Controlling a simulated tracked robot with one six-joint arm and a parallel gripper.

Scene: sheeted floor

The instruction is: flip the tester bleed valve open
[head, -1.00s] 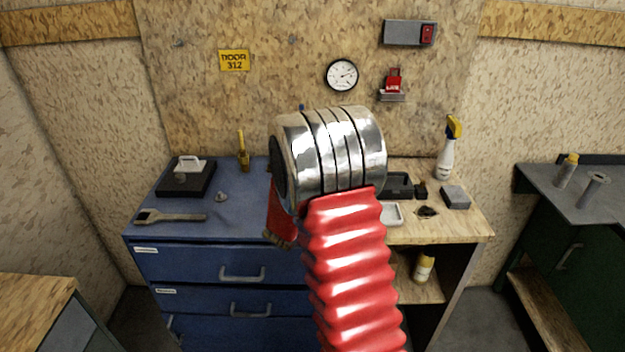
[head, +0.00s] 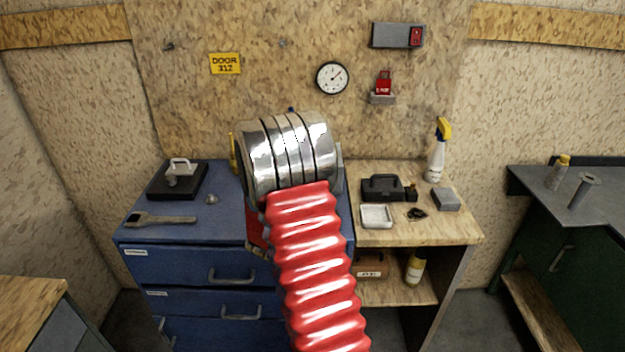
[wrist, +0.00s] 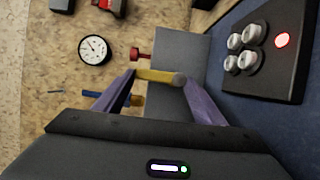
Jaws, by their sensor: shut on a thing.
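In the wrist view, my gripper (wrist: 147,79) is shut on a yellow bar-shaped lever (wrist: 165,77), which lies across between its fingertips. The lever stands in front of a grey block (wrist: 186,58), which looks like the tester body. A red knob (wrist: 141,56) sticks out beside the lever. A blue rod (wrist: 91,94) and another yellow piece (wrist: 137,100) are partly hidden by the left finger. I take the lever to be the bleed valve handle. In the head view, my own arm hides my fingers and the lever. A grey edge (head: 338,165) shows behind my arm.
A black box (wrist: 263,70) with several white knobs and a red light is close on the right. A round gauge (head: 332,78) hangs on the wall. A white tray (head: 377,217) and a black case (head: 383,187) sit right of my arm.

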